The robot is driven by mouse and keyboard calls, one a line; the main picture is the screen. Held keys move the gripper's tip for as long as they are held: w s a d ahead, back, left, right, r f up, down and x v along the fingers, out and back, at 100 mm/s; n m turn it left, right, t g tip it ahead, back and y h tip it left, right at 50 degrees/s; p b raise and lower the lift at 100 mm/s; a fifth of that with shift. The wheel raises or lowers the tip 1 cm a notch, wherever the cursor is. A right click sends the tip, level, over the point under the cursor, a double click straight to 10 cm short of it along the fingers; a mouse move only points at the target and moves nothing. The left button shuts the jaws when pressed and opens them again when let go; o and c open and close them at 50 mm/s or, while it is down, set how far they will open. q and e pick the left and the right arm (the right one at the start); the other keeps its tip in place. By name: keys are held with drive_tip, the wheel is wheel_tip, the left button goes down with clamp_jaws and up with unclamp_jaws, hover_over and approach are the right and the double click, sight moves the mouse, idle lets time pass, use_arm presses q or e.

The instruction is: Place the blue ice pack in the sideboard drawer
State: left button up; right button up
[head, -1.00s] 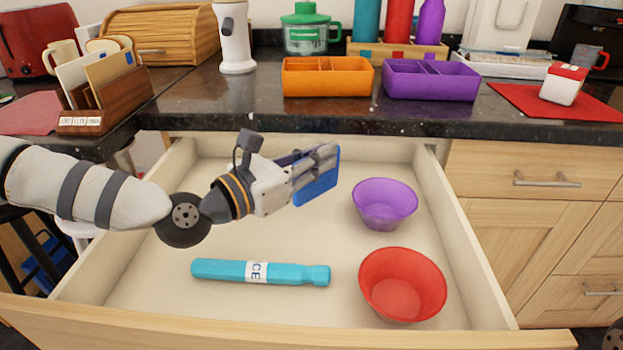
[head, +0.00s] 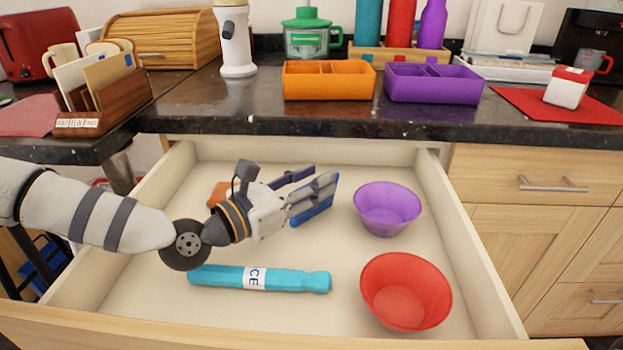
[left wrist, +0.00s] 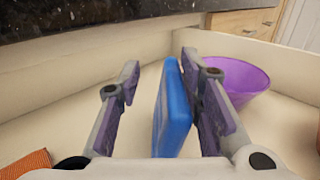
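The blue ice pack (left wrist: 172,112) stands on edge between the parted fingers of my left gripper (left wrist: 158,100) in the left wrist view. A gap shows on its left side; it is close to the right finger, and I cannot tell if they touch. In the head view the ice pack (head: 314,212) shows partly behind the fingers of my open left gripper (head: 312,186), low inside the open sideboard drawer (head: 130,290). Whether its lower edge rests on the drawer floor is hidden. My right gripper is not in view.
In the drawer are a teal ice-labelled stick (head: 300,281), a purple bowl (head: 387,208), a red bowl (head: 405,291) and an orange item (head: 218,193) partly behind my gripper. The dark counter edge (head: 320,127) lies behind the drawer.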

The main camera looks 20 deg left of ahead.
use_arm(q)
drive_tip(key=shift+r, duration=0.2)
drive_tip(key=p+v, duration=0.1)
drive_tip(key=v, duration=0.6)
drive_tip(key=shift+s+a, duration=0.1)
drive_tip(key=shift+s, duration=0.2)
